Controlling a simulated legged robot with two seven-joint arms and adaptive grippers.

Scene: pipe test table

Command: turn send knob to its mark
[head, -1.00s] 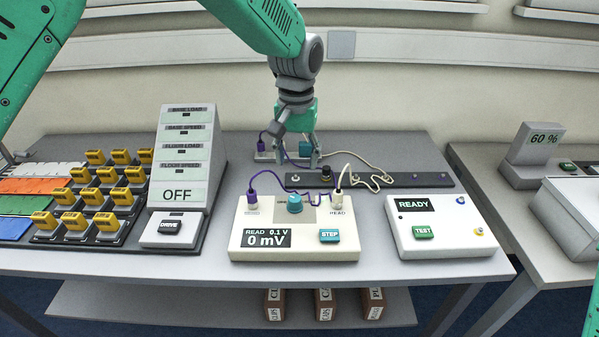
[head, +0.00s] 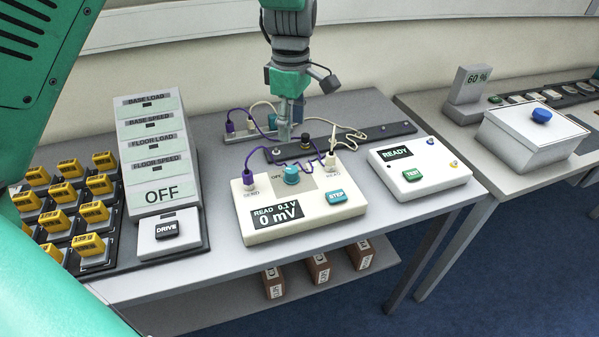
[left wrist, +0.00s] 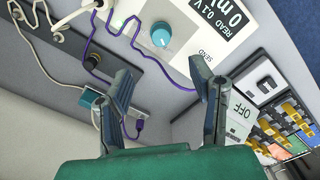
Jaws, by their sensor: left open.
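A turquoise knob (head: 273,121) stands on a small grey box at the back of the table; it also shows in the left wrist view (left wrist: 90,98). Another turquoise knob (head: 291,175) sits on the white READ meter (head: 300,224), between the SEND and READ plugs, and shows in the left wrist view (left wrist: 161,34). No label on the rear knob is readable, and I cannot make out a mark. My left gripper (head: 285,137) points down beside the rear box. Its fingers are apart and empty in the left wrist view (left wrist: 160,80). My right gripper is not in view.
Purple and cream leads (head: 350,137) loop around the dark strip (head: 345,141). A white READY box (head: 419,171) is to the right, a sloped panel reading OFF (head: 158,160) and yellow switches (head: 62,219) to the left. A second table holds a white box (head: 525,138).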

